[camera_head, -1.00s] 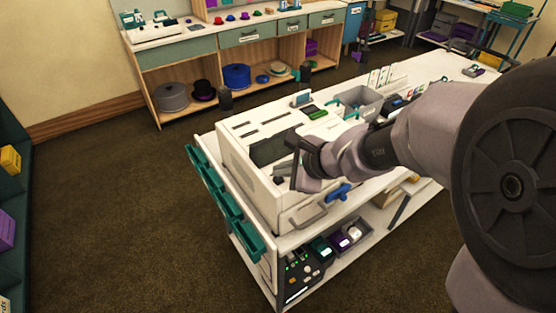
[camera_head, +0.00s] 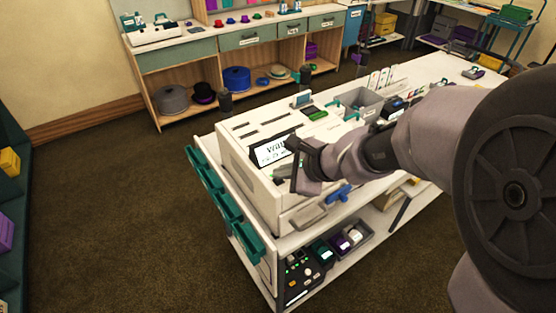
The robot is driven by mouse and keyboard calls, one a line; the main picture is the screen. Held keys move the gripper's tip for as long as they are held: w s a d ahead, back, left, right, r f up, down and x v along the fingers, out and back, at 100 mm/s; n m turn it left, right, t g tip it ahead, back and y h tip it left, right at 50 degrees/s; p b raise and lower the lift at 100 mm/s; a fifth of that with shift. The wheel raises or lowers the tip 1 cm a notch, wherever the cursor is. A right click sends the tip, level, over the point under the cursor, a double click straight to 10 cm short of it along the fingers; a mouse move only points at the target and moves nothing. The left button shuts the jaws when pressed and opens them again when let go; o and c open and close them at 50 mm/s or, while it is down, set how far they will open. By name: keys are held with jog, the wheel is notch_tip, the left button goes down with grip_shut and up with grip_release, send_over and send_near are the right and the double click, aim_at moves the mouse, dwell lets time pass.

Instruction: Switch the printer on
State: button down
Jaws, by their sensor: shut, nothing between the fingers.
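The printer (camera_head: 235,150) is a large white box at the near left end of the white table. Its screen (camera_head: 272,151) is lit white with dark writing, only partly readable. My gripper (camera_head: 297,176) is shut and empty, at the printer's front right by the screen's lower edge. It hides part of the front panel, so I cannot tell whether it touches the printer or where the switch is. A grey handle (camera_head: 308,216) and a blue lever (camera_head: 338,193) show below my gripper.
Teal bins (camera_head: 228,207) hang along the table's left side. A grey tray (camera_head: 360,103) and small devices stand behind the printer. A black box with lit buttons (camera_head: 299,277) sits on the lower shelf. Brown floor (camera_head: 120,220) is clear at left.

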aim_at(282, 181)
jog(key=shift+w+r, duration=0.1)
jog(key=shift+r, duration=0.15)
jog(key=shift+p, duration=0.3)
notch_tip(282, 181, up, 6)
jog(key=p, duration=0.5)
jog(key=s+d+n+h+b, duration=0.1)
jog(key=s+d+n, duration=0.2)
jog(key=s, duration=0.4)
jog(key=s+d+n+h+b, duration=0.2)
jog(key=s+d+n, duration=0.1)
jog(key=s+n, duration=0.3)
jog(key=s+d+r+n+h+b, duration=0.1)
jog(key=s+d+n+b, duration=0.1)
jog(key=s, duration=0.7)
jog(key=shift+s+d+n+g+h, duration=0.35)
jog(key=shift+d+n, duration=0.35)
jog(key=shift+n, duration=0.5)
